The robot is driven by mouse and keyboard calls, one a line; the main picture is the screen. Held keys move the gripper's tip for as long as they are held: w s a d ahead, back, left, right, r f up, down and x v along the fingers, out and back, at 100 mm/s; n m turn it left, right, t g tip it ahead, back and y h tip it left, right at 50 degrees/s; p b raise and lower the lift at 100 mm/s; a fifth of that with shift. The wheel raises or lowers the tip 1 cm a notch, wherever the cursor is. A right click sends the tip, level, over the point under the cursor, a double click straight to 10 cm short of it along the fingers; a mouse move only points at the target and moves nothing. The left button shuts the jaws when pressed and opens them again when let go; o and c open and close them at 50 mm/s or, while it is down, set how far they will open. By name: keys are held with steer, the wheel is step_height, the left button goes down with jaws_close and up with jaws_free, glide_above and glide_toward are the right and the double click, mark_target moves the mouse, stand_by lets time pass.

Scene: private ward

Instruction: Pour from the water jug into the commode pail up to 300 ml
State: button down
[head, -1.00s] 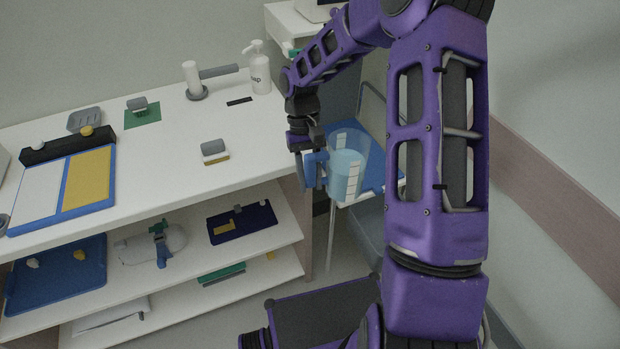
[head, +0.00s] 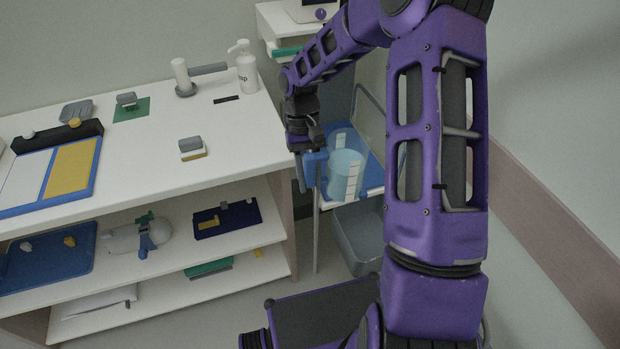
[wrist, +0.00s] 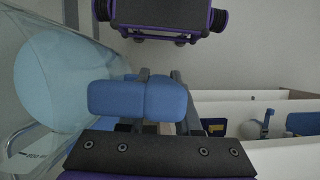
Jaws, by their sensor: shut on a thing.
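The water jug (head: 345,176) is clear, with pale blue water, a white scale strip and a blue handle. My gripper (head: 311,165) is shut on its handle, left of the jug body. The jug looks about upright in the head view, in front of a blue-topped metal-framed stand. In the wrist view the blue handle (wrist: 138,100) lies across the jaws, and the clear jug wall (wrist: 95,60) with water fills the left. A grey open container (head: 362,243), apparently the commode pail, sits low below the stand.
A white shelved counter (head: 235,135) stands at left, its right end close to my gripper. It bears a pump bottle (head: 247,70), a blue-edged board (head: 50,178) and small items. The blue-topped stand (head: 371,172) is behind the jug. A wall lies at right.

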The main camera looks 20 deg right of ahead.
mark_target(360, 186)
steer(key=d+f+n+h+b, duration=0.1)
steer(key=d+f+n+b, duration=0.2)
steer(key=d, duration=0.5)
steer(key=d+f+n+t+h, duration=0.1)
steer(key=d+f+n, duration=0.2)
steer(key=d+f, duration=0.35)
steer(key=d+f+n+h+b, duration=0.1)
steer(key=d+f+n+b, duration=0.15)
steer(key=d, duration=0.75)
steer(key=s+d+f+n+t+b, duration=0.2)
steer(key=s+d+f+n, duration=0.2)
steer(key=f+n, duration=0.3)
steer(key=s+d+f+n+t+h+b, duration=0.1)
steer(key=s+d+f+n+t+b, duration=0.1)
steer(key=f+n, duration=0.5)
steer(key=shift+s+d+n+t+b, duration=0.3)
steer(key=shift+s+d+n+t, duration=0.3)
steer(key=shift+s+d+n, duration=1)
steer(key=shift+s+a+h, duration=0.2)
steer(key=shift+s+h, duration=0.05)
steer(key=shift+h, duration=0.05)
steer(key=shift+s+d+r+g+h, duration=0.1)
steer(key=shift+s+d+g+h, duration=0.4)
steer(key=shift+g, duration=0.4)
steer(key=shift+s+a+r+p, duration=0.1)
steer(key=shift+a+r+p, duration=0.1)
steer(key=shift+p, duration=0.55)
